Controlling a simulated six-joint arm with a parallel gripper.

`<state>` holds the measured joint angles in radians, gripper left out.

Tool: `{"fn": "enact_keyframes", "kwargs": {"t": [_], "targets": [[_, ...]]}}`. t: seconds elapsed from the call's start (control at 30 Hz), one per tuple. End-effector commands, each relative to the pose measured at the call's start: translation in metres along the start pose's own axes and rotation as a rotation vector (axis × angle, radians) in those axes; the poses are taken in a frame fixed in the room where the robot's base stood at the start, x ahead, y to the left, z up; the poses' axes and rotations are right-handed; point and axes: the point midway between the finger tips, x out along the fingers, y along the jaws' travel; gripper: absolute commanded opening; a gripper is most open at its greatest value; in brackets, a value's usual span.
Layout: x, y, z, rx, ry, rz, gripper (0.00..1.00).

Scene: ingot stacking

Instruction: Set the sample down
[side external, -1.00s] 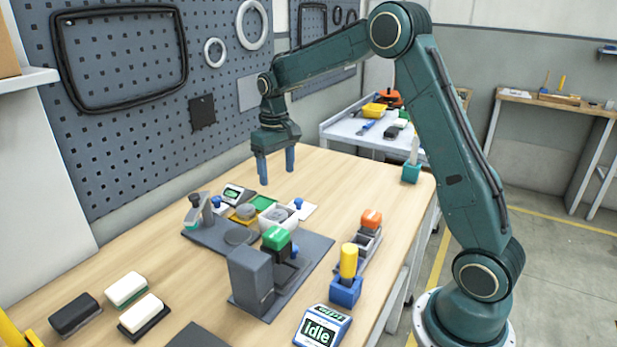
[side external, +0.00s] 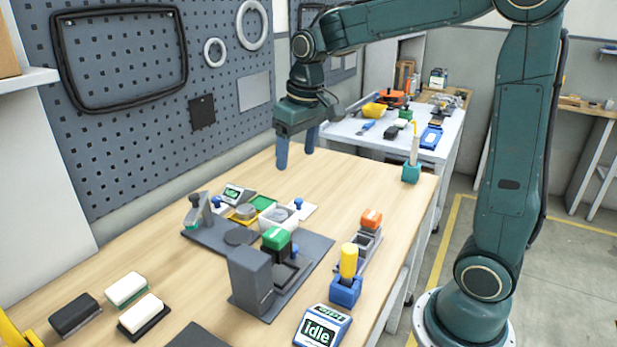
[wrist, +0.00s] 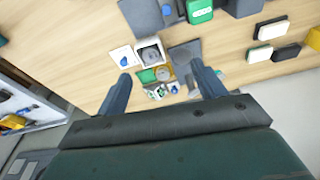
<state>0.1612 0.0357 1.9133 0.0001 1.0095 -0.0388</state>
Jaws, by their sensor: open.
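My gripper (side external: 297,160) is open and empty, above the far end of the wooden table. It also shows in the wrist view (wrist: 160,78), with its two blue fingers apart and nothing between their tips. A white square holder (side external: 279,216) with a round grey piece (wrist: 150,53) in it stands on the bench fixture, clear of the fingers. Beside it are a yellow holder (side external: 244,213) with a grey disc on it and a green tray (side external: 263,202). I cannot tell which of these pieces is the sample.
The dark grey base plate (side external: 313,249) carries a green-topped block (side external: 276,238) and a grey upright block (side external: 250,280). A yellow-handled tool (side external: 348,262), an orange-topped piece (side external: 371,218) and an "Idle" display (side external: 322,327) stand to the right. The table's far end is mostly clear.

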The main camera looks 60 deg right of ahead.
Motion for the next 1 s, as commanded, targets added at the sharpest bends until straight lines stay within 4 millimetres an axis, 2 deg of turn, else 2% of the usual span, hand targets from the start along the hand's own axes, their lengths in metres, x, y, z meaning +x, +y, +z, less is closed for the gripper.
{"fn": "enact_keyframes", "kwargs": {"t": [0.1, 0.4, 0.6, 0.8, 1.0], "targets": [[-0.018, -0.009, 0.026, -0.017, 0.045, -0.003, 0.69], [-0.045, -0.025, 0.091, -0.054, 0.144, -0.015, 0.69], [-0.050, -0.031, 0.135, -0.080, 0.211, -0.026, 0.69], [-0.048, -0.035, 0.174, -0.101, 0.269, -0.038, 0.69], [-0.043, -0.036, 0.194, -0.112, 0.303, -0.046, 0.69]]}}
